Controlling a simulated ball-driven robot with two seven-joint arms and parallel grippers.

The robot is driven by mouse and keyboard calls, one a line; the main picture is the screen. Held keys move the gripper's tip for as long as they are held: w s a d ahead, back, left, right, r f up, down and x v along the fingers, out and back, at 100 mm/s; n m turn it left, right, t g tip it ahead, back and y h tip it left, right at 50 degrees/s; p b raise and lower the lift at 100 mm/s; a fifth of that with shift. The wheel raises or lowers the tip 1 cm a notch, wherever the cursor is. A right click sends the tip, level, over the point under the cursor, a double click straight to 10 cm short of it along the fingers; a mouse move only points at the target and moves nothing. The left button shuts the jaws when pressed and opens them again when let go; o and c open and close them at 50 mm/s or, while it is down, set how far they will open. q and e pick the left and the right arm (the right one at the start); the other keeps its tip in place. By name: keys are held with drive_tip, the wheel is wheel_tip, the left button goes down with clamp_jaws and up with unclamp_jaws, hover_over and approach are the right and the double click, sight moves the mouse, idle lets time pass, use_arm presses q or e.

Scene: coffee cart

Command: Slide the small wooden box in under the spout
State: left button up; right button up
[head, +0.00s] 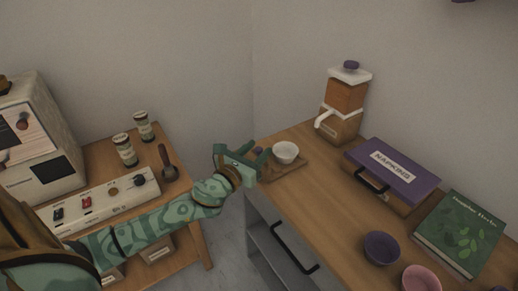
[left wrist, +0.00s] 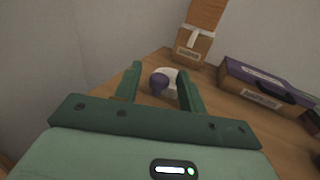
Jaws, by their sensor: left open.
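The dispenser (head: 345,105) stands at the back of the right counter, with an orange-brown upper part, a white lid and a white spout (head: 326,117) pointing left. In the left wrist view its spout (left wrist: 194,38) shows above a labelled brown lower body. I cannot pick out a separate small wooden box with certainty. My right gripper is not in view.
A purple-lidded napkin box (head: 393,170), a green book (head: 460,232), a purple bowl (head: 382,248) and a pink bowl (head: 421,279) occupy the right counter. Bare wood lies between tray and napkin box. The left table holds a coffee machine (head: 45,135) and jars (head: 125,149).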

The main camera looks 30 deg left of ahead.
use_arm(q)
drive_tip(key=shift+w, duration=0.65)
clamp_jaws()
drive_tip(key=shift+w, duration=0.1)
drive_tip(key=w+d, duration=0.1)
drive_tip(key=w, duration=0.2)
drive_tip(key=w+d, duration=0.2)
drive_tip(key=w, duration=0.2)
drive_tip(key=w+d, duration=0.1)
drive_tip(key=w, duration=0.3)
drive_tip(key=shift+d, duration=0.35)
drive_tip(key=shift+r, duration=0.1)
